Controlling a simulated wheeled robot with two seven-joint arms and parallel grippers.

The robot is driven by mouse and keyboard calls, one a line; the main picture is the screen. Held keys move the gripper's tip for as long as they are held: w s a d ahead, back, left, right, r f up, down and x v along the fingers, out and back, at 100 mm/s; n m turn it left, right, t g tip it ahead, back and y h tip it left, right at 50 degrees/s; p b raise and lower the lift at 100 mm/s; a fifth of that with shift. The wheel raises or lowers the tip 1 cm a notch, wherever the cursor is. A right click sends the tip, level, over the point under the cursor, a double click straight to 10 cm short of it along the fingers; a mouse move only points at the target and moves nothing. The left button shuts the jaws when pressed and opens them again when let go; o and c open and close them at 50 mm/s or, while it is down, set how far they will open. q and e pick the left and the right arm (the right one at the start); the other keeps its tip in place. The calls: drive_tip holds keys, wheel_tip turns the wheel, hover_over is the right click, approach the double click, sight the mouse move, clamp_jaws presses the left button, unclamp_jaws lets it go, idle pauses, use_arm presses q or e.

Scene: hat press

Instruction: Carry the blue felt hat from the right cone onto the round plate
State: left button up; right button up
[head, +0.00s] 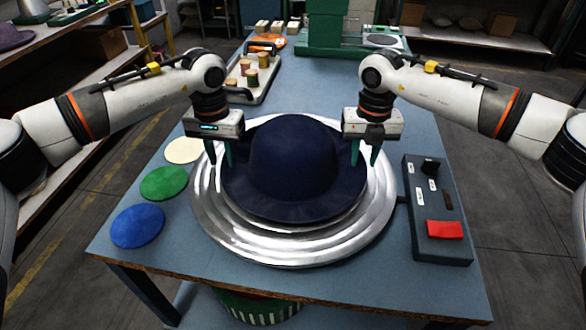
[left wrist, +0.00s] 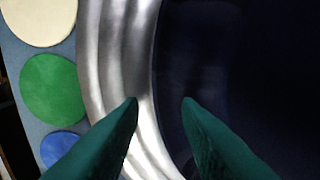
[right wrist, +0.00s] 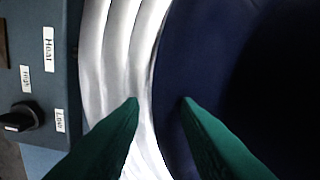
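The dark blue felt hat (head: 292,165) sits crown up on the round, stepped silver plate (head: 290,250), with rim showing on all sides. My left gripper (head: 221,155) is at the hat's left brim and my right gripper (head: 363,157) at its right brim. Both have green fingers spread apart. In the left wrist view the brim edge runs between the open fingers (left wrist: 160,100); the right wrist view shows the same at its fingers (right wrist: 160,100). I cannot tell whether any finger touches the brim. No cone is recognisable in view.
Cream (head: 184,150), green (head: 164,183) and blue (head: 137,226) discs lie left of the plate. A control box (head: 437,215) with a red switch stands at right. A tray of spools (head: 250,80) and green machinery (head: 322,28) are behind. A slatted green bin is under the table.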

drive_tip(key=shift+r, duration=0.2)
use_arm(q)
wheel_tip(320, 180, up, 12)
drive_tip(key=shift+f, duration=0.2)
use_arm(e)
wheel_tip(320, 180, up, 12)
drive_tip(key=shift+f, duration=0.2)
idle(0.4)
